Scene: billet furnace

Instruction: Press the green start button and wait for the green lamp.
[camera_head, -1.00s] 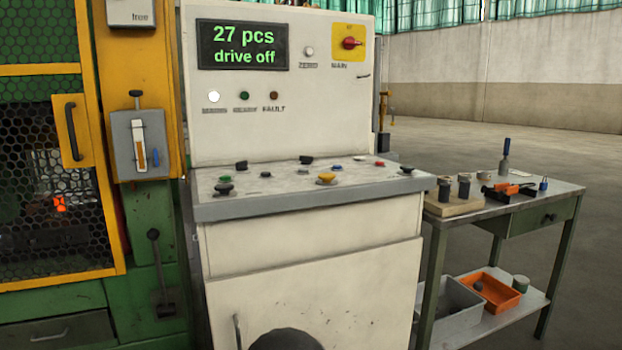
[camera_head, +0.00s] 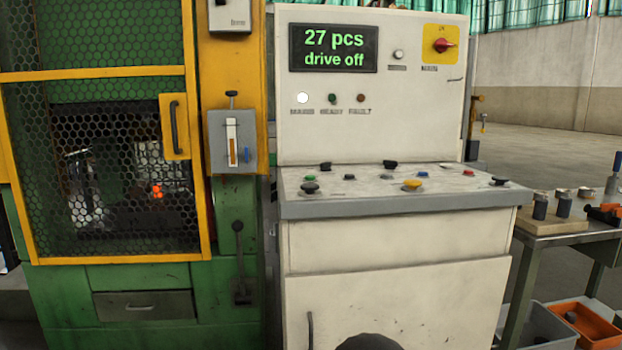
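The green button (camera_head: 309,178) sits at the left of the sloped top of the cream control console (camera_head: 400,245). The green lamp (camera_head: 332,98) on the upright panel is dark, with a label below that seems to read READY. The display (camera_head: 333,48) reads "27 pcs" and "drive off". My gripper is not in view, and nothing touches the button.
Other console controls include a yellow button (camera_head: 412,185) and black knobs. A red switch (camera_head: 443,45) is above. A caged green machine (camera_head: 130,240) stands left, a bench (camera_head: 575,238) right.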

